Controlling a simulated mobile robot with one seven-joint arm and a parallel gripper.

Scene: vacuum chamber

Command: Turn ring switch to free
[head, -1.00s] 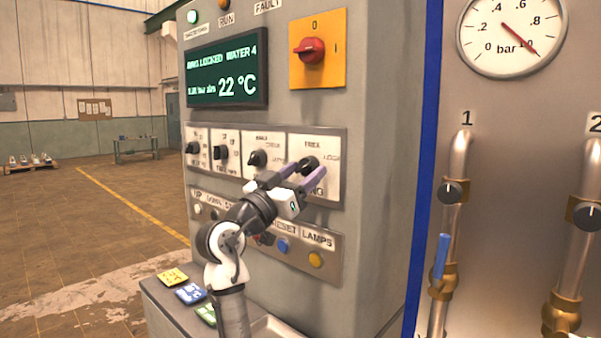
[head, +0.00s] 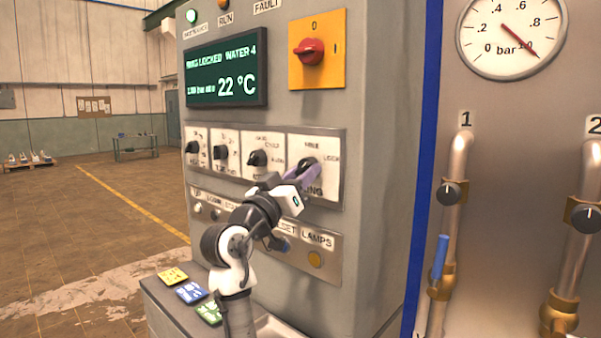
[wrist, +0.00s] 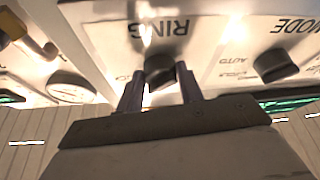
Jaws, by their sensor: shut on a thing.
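The ring switch (head: 308,167) is a black rotary knob on a white plate marked RING, with a FREE-like word above it and LOCK to its right. It also shows in the wrist view (wrist: 160,72), where the picture is upside down. My gripper (head: 303,172) is at this knob, its purple fingers on either side of it. In the wrist view the fingers (wrist: 160,95) straddle the knob. The gripper is shut on the ring switch. The green display (head: 226,72) reads RING LOCKED WATER 4 and 22 °C. The knob's exact pointing direction is partly hidden by the fingers.
Other black knobs sit left of the ring switch, the nearest being the MODE knob (head: 257,158). A red switch on a yellow plate (head: 316,50) is above. A row with the LAMPS button (head: 315,259) is below. Pipes with valves (head: 452,190) stand at the right.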

